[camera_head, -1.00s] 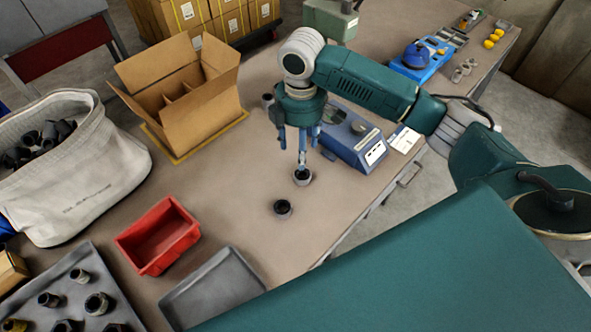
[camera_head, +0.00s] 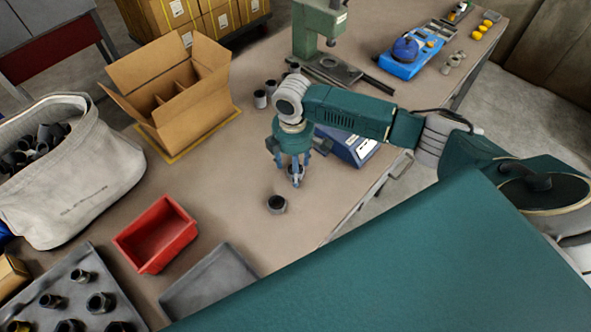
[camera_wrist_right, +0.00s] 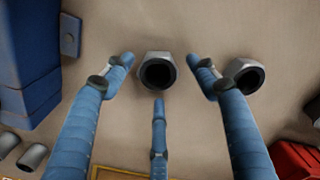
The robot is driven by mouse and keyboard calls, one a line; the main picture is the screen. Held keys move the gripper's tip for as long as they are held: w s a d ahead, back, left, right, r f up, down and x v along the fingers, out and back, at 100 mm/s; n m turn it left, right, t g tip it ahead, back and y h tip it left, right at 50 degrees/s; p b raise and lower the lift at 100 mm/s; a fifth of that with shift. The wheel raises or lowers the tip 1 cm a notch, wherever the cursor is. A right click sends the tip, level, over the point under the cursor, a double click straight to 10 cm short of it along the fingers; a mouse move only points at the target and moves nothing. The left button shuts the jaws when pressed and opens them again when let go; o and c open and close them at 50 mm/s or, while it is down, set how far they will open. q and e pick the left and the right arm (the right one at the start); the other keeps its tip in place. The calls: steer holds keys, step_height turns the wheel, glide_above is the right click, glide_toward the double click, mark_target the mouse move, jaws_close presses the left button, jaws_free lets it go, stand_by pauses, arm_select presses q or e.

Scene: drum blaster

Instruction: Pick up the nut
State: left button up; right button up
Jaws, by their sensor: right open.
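A grey hex nut with a dark hole (camera_wrist_right: 157,72) stands on the table, between the fingertips in the right wrist view. In the head view it is largely hidden by the fingers. My right gripper (camera_head: 294,172) is right over it, pointing down, with its blue fingers spread and empty; these fingers also show in the right wrist view (camera_wrist_right: 162,76). I see no clear contact with the nut. A second nut (camera_head: 277,204) stands nearby, close beside one finger in the right wrist view (camera_wrist_right: 243,75). My left gripper is not in view.
A blue device (camera_head: 345,148) stands close to the right of the gripper. A red bin (camera_head: 155,234), an empty grey tray (camera_head: 209,284) and an open cardboard box (camera_head: 172,92) are on the table. A tray of fittings (camera_head: 75,300) is at lower left. The table's middle is clear.

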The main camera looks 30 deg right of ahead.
steer(key=c, duration=1.4)
steer(key=shift+r, duration=0.1)
